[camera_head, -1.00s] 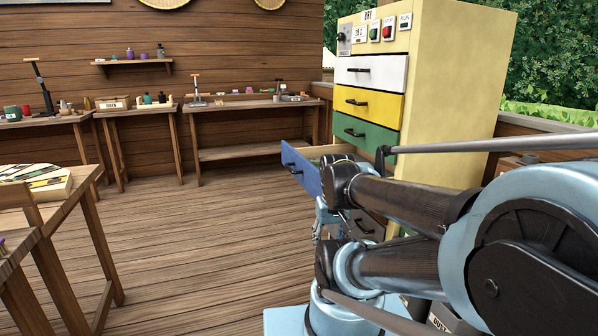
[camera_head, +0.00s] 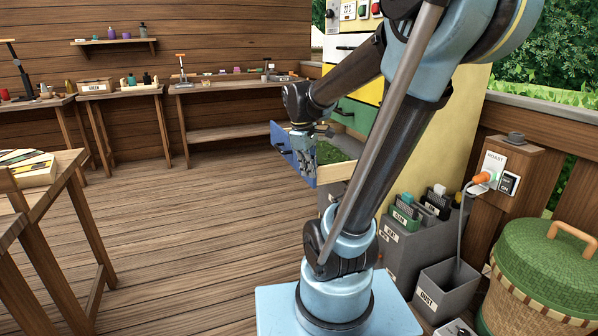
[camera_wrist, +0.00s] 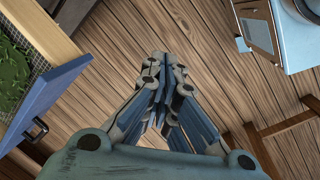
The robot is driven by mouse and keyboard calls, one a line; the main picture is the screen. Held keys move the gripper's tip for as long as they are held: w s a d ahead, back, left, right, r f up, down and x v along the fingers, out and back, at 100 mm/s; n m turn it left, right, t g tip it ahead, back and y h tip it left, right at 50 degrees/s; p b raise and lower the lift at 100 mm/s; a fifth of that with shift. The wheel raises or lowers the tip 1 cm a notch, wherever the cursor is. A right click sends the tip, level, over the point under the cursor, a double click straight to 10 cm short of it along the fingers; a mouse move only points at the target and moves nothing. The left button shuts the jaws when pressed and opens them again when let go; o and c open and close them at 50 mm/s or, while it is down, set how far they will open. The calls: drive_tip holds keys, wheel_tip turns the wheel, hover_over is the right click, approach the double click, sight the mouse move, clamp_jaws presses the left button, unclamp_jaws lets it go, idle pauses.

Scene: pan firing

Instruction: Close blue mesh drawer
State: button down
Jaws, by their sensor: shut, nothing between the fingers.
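The blue drawer (camera_head: 280,145) stands pulled out from the cabinet in the head view, with green leaves (camera_head: 328,152) inside. In the wrist view its blue front (camera_wrist: 45,98) with a dark handle (camera_wrist: 37,128) lies at the left, and the mesh bottom with leaves (camera_wrist: 12,75) shows behind it. My gripper (camera_head: 308,178) hangs in front of the drawer front in the head view. In the wrist view my gripper (camera_wrist: 160,62) has its fingers together with nothing between them, pointing over the floor, apart from the handle.
The yellow cabinet (camera_head: 470,105) holds a green drawer (camera_head: 356,114) above the blue one. Grey bins (camera_head: 440,290), a post with a plug (camera_head: 500,180) and a green-lidded basket (camera_head: 550,265) stand at the right. The wooden floor (camera_head: 190,240) left of my base is open.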

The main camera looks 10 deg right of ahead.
drive_tip(key=w+a+f+n+h, duration=0.1)
drive_tip(key=w+a+n, duration=0.3)
drive_tip(key=w, duration=0.7)
drive_tip(key=w+a+n+h, duration=0.2)
drive_tip(key=w+n, duration=0.4)
drive_tip(key=w, duration=0.5)
drive_tip(key=d+r+x, duration=0.1)
drive_tip(key=d+x, duration=0.1)
drive_tip(key=x, duration=1)
drive_tip(key=shift+d+n, duration=0.2)
drive_tip(key=shift+n, duration=0.1)
drive_tip(key=shift+w+r, duration=0.1)
